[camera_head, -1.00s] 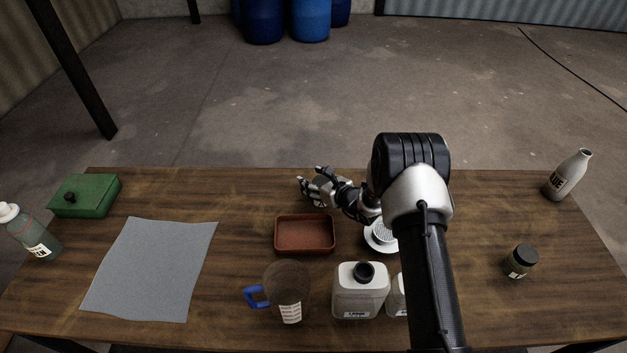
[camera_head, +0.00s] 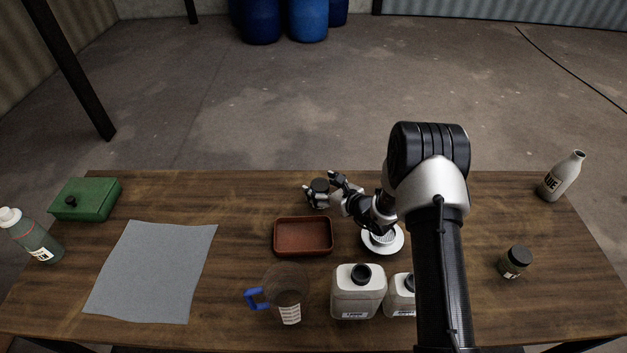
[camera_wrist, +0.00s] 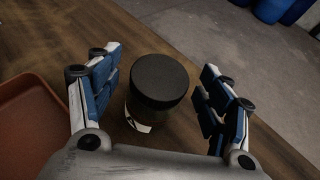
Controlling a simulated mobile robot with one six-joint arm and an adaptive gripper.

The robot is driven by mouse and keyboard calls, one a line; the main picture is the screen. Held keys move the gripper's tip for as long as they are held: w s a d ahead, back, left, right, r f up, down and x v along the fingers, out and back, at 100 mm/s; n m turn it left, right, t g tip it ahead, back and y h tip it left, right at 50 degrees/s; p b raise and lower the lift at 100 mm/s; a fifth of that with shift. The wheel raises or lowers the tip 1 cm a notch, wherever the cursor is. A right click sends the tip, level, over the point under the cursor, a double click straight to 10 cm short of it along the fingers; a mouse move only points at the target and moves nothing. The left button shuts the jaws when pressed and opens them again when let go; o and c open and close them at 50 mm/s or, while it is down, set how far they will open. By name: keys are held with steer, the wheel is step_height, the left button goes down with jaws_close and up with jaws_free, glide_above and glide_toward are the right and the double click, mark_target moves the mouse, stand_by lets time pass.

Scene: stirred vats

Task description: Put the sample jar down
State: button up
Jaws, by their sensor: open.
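A jar with a black lid (camera_wrist: 160,82) and a partly seen white label stands upright on the wooden table (camera_wrist: 55,50) in the wrist view. It also shows in the head view, where its dark lid (camera_head: 319,186) is near the table's far edge. My gripper (camera_wrist: 158,88) is open, with its blue-padded fingers on either side of the jar and a gap visible on both sides. In the head view my gripper (camera_head: 324,190) reaches around the jar from the right. The jar's lower part is mostly hidden.
A red-brown tray (camera_head: 304,251) lies close in front of the jar. A white round dish (camera_head: 397,247), two jugs (camera_head: 358,306) and a blue-handled beaker (camera_head: 288,290) stand nearer. Another dark-lidded jar (camera_head: 515,262) and a bottle (camera_head: 562,177) are at right. A grey mat (camera_head: 150,270) lies left.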

steer(key=p+v, duration=0.1)
steer(key=v, duration=0.5)
steer(key=shift+s+d+r, duration=0.1)
steer(key=shift+s+d, duration=0.05)
steer(key=shift+s, duration=0.05)
steer(key=s+a+r+n+g+y, duration=0.2)
steer(key=s+a+r+n, duration=0.15)
steer(key=r, duration=0.35)
steer(key=s+a+r+n+g+y, duration=0.1)
steer(key=s+a+r+n, duration=0.2)
steer(key=r, duration=0.4)
steer(key=s+a+r+n+g, duration=0.2)
steer(key=s+r+n+g, duration=0.3)
steer(key=s+r+n, duration=0.5)
steer(key=s+d+r+n+g+h, duration=0.1)
steer(key=s+d+r+n+h, duration=0.15)
steer(key=s, duration=0.35)
steer(key=s+d+r+n+h, duration=0.1)
steer(key=s+n+h, duration=0.15)
steer(key=s, duration=0.35)
steer(key=s+d+r+n+t+h, duration=0.2)
steer(key=s+d+n+h, duration=0.4)
steer(key=s+d, duration=0.3)
steer(key=d+n+t, duration=0.1)
steer(key=d, duration=0.3)
steer(key=shift+d+r, duration=0.15)
steer(key=shift+r, duration=0.05)
